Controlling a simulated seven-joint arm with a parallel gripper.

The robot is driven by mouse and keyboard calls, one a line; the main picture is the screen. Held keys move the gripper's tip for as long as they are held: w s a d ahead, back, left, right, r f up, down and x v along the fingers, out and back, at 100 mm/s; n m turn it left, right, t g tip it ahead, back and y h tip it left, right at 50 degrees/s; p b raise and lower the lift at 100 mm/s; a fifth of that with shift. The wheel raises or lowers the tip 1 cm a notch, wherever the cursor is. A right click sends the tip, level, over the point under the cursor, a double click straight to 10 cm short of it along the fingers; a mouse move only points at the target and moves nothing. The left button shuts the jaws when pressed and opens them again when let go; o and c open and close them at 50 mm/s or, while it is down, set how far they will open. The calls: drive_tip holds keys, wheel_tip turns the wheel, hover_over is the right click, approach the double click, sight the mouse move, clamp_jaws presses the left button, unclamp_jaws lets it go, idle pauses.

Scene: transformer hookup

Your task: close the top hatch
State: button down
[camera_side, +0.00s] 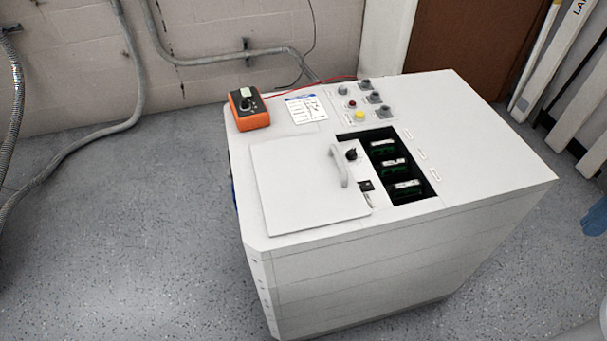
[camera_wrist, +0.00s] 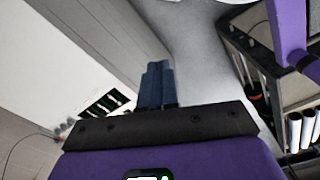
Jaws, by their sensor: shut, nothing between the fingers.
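The top hatch (camera_side: 300,190) is a white flat panel with a raised grey handle (camera_side: 339,166) along its right side. It lies on top of the white cabinet (camera_side: 480,140), to the left of a dark rectangular opening (camera_side: 408,203). Green parts with pale tops show inside the opening, so the hatch is open. The opening also shows in the wrist view (camera_wrist: 104,103). My gripper (camera_wrist: 157,84) has blue fingers held together, with nothing between them. Blue fingertips show at the right edge of the side view (camera_side: 596,218), clear of the cabinet and well right of the hatch.
An orange box (camera_side: 248,110) with a dial stands at the cabinet's back left corner, with a red wire running from it. Knobs and a yellow button (camera_side: 359,116) sit behind the opening. White panels lean at the far right.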

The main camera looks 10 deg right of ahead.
drive_tip(key=w+a+r+n, duration=0.1)
drive_tip(key=w+a+r, duration=0.1)
drive_tip(key=w+a, duration=0.7)
drive_tip(key=n+y, duration=0.4)
hover_over(335, 177)
wheel_tip(335, 177, down, 7)
drive_tip(key=x, duration=0.9)
drive_tip(key=shift+s+a, duration=0.1)
drive_tip(key=shift+a, duration=0.05)
drive_tip(key=shift+d+f, duration=0.25)
drive_tip(key=shift+d, duration=0.35)
drive_tip(key=shift+d+f, duration=0.3)
drive_tip(key=shift+d, duration=0.3)
drive_tip(key=shift+d+f, duration=0.15)
drive_tip(key=shift+d, duration=0.5)
